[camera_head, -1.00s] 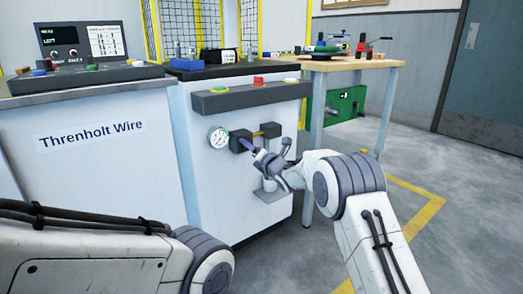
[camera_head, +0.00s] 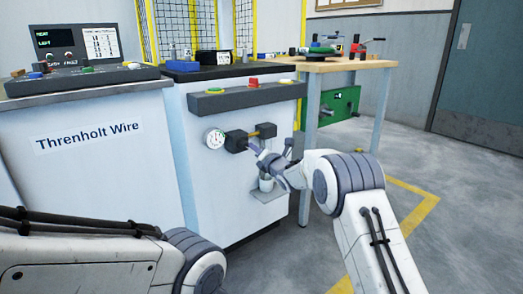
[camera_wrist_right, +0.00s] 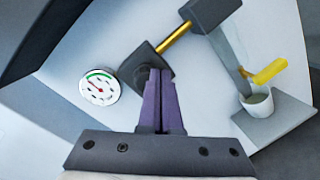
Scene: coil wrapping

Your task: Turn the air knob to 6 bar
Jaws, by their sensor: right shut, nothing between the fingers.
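The air knob (camera_wrist_right: 146,66) is a dark round piece on a dark square block on the white machine's front; in the head view the dark block (camera_head: 235,141) sits right of the gauge. The round pressure gauge (camera_head: 215,138) has a white face; it also shows in the wrist view (camera_wrist_right: 99,87) with a green arc, its reading too small to tell. My right gripper (camera_head: 253,148) is shut and empty, its purple fingertips (camera_wrist_right: 160,72) in front of the knob's lower right, partly covering it. Whether they touch it I cannot tell. My left gripper is out of view.
A brass pipe (camera_wrist_right: 173,41) joins the knob block to a second dark block (camera_wrist_right: 209,14). A cup (camera_wrist_right: 257,102) with a yellow-handled tool stands on a small shelf (camera_wrist_right: 275,122) at right. A button bar (camera_head: 246,98) juts out above.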

